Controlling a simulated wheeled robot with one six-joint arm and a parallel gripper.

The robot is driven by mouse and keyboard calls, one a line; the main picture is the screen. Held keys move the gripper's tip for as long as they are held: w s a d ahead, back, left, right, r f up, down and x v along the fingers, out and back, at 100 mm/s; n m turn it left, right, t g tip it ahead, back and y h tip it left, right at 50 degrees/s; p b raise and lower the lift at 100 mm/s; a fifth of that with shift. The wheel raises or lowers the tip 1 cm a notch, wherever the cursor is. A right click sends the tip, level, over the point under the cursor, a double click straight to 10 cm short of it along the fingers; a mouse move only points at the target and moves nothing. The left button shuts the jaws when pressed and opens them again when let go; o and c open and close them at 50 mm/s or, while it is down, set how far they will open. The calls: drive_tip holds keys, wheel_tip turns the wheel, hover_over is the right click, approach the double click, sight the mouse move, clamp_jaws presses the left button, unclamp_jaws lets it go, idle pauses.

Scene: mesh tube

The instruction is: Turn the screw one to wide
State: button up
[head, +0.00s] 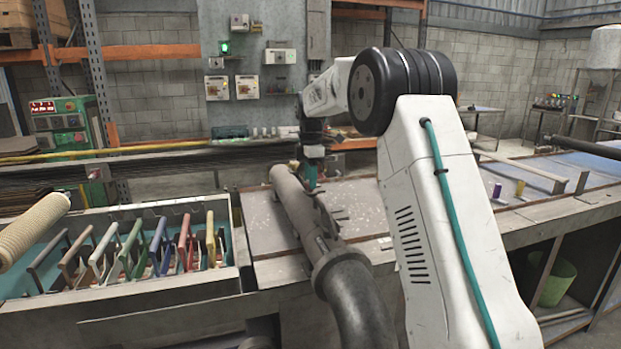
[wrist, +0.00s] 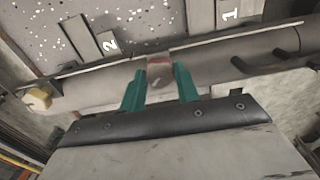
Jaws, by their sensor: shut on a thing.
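A grey pipe-like tube (head: 300,208) lies along the bench and runs across the wrist view (wrist: 230,66). My gripper (wrist: 160,84) has teal fingers, shut on a small reddish-brown knob (wrist: 159,73) at the tube's side. The knob's marking is too blurred to read. In the head view my gripper (head: 309,176) points down at the tube near its far end. A plate marked 1 (wrist: 229,13) and a plate marked 2 (wrist: 108,45) lie beyond the tube in the wrist view. I cannot tell which screw the knob is, or its setting.
A yellowish knob (wrist: 38,97) sits at the tube's left end. Dark pegs (wrist: 282,58) stick out at its right. A bin with several coloured frames (head: 138,248) stands left of the bench (head: 262,222). A beige roll (head: 30,232) juts in at left.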

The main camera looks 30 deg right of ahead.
drive_tip(key=n, duration=0.4)
drive_tip(key=shift+d+r+n, duration=0.1)
drive_tip(key=shift+n, duration=0.3)
idle(0.4)
drive_tip(key=o, duration=1)
drive_tip(key=shift+c, duration=0.2)
wheel_tip(320, 180, up, 8)
drive_tip(key=shift+f, duration=0.15)
drive_tip(key=shift+d, duration=0.1)
